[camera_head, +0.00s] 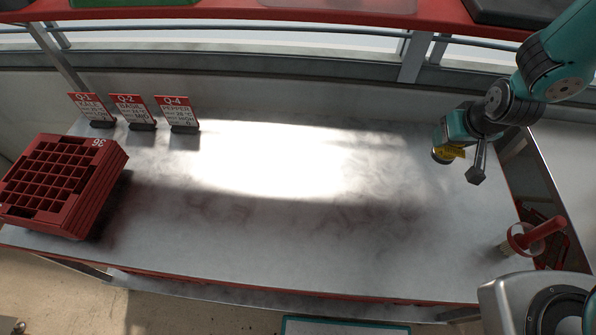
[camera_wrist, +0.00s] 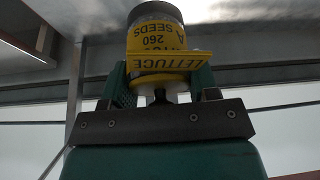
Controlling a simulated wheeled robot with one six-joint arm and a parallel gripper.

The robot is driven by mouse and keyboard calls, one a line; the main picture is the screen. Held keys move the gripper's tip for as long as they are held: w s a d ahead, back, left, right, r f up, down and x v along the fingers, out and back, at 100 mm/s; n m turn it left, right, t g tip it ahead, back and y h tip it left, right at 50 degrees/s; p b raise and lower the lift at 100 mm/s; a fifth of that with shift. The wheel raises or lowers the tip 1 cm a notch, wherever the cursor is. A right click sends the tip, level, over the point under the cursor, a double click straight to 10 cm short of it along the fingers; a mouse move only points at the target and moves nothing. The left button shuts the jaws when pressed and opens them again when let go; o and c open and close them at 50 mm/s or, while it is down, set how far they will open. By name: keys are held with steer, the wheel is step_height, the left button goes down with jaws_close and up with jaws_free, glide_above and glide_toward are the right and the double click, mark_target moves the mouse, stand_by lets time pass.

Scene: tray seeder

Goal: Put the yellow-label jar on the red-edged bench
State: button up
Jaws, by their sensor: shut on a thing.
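In the head view the jar (camera_head: 442,155) shows at the end of my arm, over the far right part of the red-edged bench (camera_head: 300,245). My gripper (camera_head: 455,142) is shut on the jar. I cannot tell whether the jar's end touches the bench top. The bench has a pale grey top and a red front edge.
A stack of red seed trays (camera_head: 65,185) stands at the bench's left end. Three red-topped cards, one marked Q-2 (camera_head: 132,112), stand along the back left. A red-handled tool (camera_head: 535,234) is at the right front corner. The bench's middle is clear. A red-edged shelf (camera_head: 300,22) runs above.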

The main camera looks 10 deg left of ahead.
steer(key=s+a+f+n+g+y+b, duration=0.25)
steer(key=a+f+n+b, duration=0.25)
steer(key=n+b, duration=0.55)
steer(key=s+a+f+n+g+y+b, duration=0.1)
steer(key=s+a+f+n+g+b, duration=0.2)
steer(key=n+b, duration=0.75)
steer(key=shift+m, duration=0.3)
steer(key=f, duration=0.3)
steer(key=w+a+f, duration=0.1)
steer(key=f, duration=0.7)
steer(key=shift+w+a+f+b, duration=0.15)
steer(key=shift+w+b, duration=0.1)
steer(key=shift+b, duration=0.05)
steer(key=shift+f, duration=0.2)
steer(key=o, duration=1)
steer(key=shift+r, duration=0.1)
steer(key=shift+r, duration=0.1)
